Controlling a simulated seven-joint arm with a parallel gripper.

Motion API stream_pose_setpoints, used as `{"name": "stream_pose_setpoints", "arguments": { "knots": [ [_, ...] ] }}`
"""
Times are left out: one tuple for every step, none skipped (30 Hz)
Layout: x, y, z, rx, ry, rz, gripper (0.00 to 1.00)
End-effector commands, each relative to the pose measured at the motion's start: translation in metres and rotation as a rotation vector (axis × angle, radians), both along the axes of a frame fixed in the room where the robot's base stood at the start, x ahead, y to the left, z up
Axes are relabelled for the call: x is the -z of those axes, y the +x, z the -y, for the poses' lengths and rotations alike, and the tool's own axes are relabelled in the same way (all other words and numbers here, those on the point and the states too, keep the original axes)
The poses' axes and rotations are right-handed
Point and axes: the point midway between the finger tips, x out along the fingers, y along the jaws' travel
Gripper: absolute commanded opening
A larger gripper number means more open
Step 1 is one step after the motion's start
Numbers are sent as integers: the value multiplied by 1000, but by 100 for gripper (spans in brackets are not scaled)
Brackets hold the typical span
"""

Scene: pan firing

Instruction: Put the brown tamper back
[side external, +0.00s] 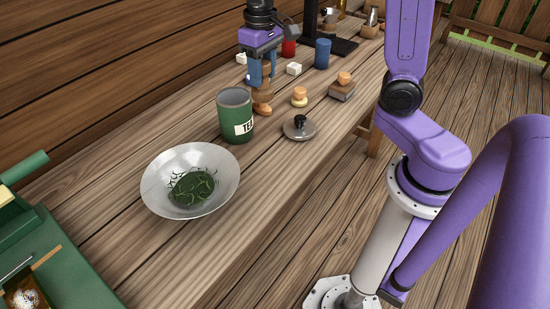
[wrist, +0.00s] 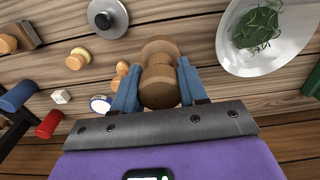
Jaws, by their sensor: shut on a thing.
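The brown tamper (wrist: 160,75) is a turned wooden piece with a narrow waist. My gripper (wrist: 160,88) is shut on it, with one blue finger on each side. In the side view my gripper (side external: 260,82) points down, and the tamper (side external: 261,98) shows below the fingers, just behind the green tea canister (side external: 234,118). I cannot tell whether the tamper's lower end touches the table. A lighter wooden piece (wrist: 122,69) shows beside the left finger in the wrist view.
The wok (side external: 170,165) with green leaves stands at the near left of the wooden table. A grey lid (side external: 299,127) lies right of the canister. A small wooden stamp (side external: 299,96), a stacked wooden piece (side external: 342,86), a blue cup (side external: 322,53) and a white cube (side external: 293,69) stand farther back.

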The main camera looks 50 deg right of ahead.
Motion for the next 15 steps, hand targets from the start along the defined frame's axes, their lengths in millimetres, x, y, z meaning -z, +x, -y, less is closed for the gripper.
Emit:
{"name": "stream_pose_setpoints", "arguments": {
  "knots": [
    [1, -13, -6, -112, 0, 1, 0],
    [2, -21, -9, -183, 0, 2, 0],
    [3, -31, -12, -279, 0, 2, 0],
    [4, -39, -15, -349, 0, 0, 0],
    [5, -47, -17, -420, 1, 1, 0],
    [7, -57, -19, -514, 1, 2, 0],
    [8, -65, -21, -585, 1, 2, 0],
    [9, -73, -22, -655, 0, 1, 0],
    [11, -83, -23, -748, 0, 2, 0],
    [13, -91, -24, -819, 0, 3, 0],
    [14, -99, -24, -888, 0, 3, 0],
    [16, -110, -25, -983, 0, 3, 0],
    [18, -118, -24, -1053, 0, 2, 0],
    [20, -125, -24, -1122, 0, 3, 0],
    [22, -135, -24, -1213, 1, 3, 0]
  ]
}}
